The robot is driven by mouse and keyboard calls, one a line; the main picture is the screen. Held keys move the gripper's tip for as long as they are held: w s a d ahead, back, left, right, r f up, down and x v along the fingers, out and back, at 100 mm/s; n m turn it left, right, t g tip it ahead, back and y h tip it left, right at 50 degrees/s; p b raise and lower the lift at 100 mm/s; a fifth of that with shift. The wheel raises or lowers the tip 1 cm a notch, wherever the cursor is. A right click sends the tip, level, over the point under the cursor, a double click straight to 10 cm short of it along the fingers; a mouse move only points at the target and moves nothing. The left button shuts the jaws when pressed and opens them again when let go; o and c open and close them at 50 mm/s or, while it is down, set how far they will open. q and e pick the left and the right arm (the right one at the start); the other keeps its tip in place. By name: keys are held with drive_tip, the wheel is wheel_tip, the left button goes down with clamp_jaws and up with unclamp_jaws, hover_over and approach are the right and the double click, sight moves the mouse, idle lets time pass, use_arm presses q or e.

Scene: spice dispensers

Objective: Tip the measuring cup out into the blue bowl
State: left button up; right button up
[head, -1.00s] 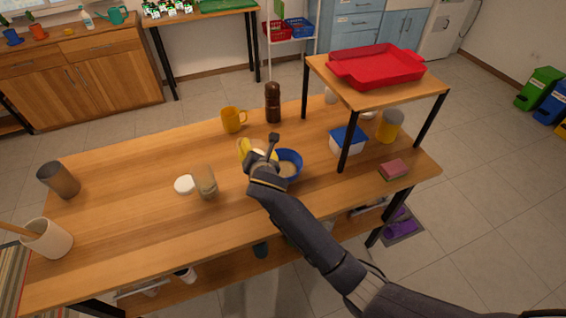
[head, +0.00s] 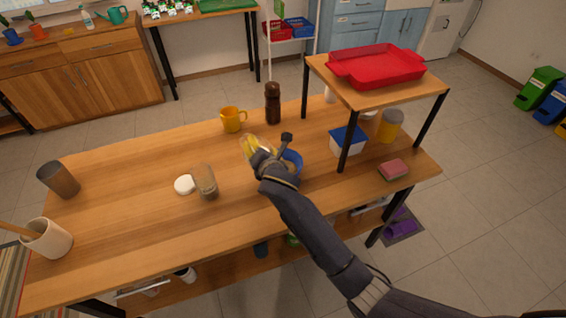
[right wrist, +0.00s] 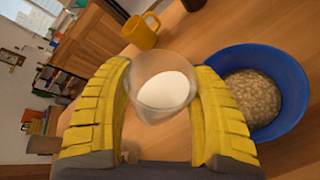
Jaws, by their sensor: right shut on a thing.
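My right gripper (head: 252,148) is beside the blue bowl (head: 297,160), on its left in the head view. In the right wrist view its yellow fingers (right wrist: 163,82) are shut on the clear measuring cup (right wrist: 146,101), which holds something white. In that view the blue bowl (right wrist: 286,123) is just right of the fingers, with a grainy beige filling. The cup is apart from the bowl in that picture. My arm hides part of the bowl in the head view, and the cup is hard to make out there. My left gripper is not in view.
A yellow mug (head: 232,120) and a dark brown grinder (head: 272,103) stand behind the gripper. A glass jar (head: 205,182) and a white lid (head: 184,184) are to the left. A blue-lidded container (head: 347,142) is near the shelf. The table's left middle is clear.

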sight(267, 142)
drive_tip(key=shift+d+r+m+y, duration=0.2)
drive_tip(key=shift+r+m+y, duration=0.25)
drive_tip(key=shift+m, duration=0.3)
drive_tip(key=shift+d+r+m+y, duration=0.2)
drive_tip(key=shift+r+m+y, duration=0.1)
drive_tip(key=shift+m+y, duration=0.35)
idle(1.7)
drive_tip(key=shift+d+f+m+t+y+b, duration=0.3)
drive_tip(key=shift+f+m+y+b, duration=0.15)
drive_tip(key=shift+m, duration=0.25)
idle(0.9)
drive_tip(key=shift+w+d+r+m+y, duration=0.15)
drive_tip(key=shift+d+m+y, duration=0.1)
drive_tip(key=shift+d+m, duration=0.55)
idle(0.7)
drive_tip(key=shift+d+r+m+t+y+b, duration=0.2)
drive_tip(key=shift+d+m+t+y+b, duration=0.2)
drive_tip(key=shift+m+b, duration=0.45)
idle(1.0)
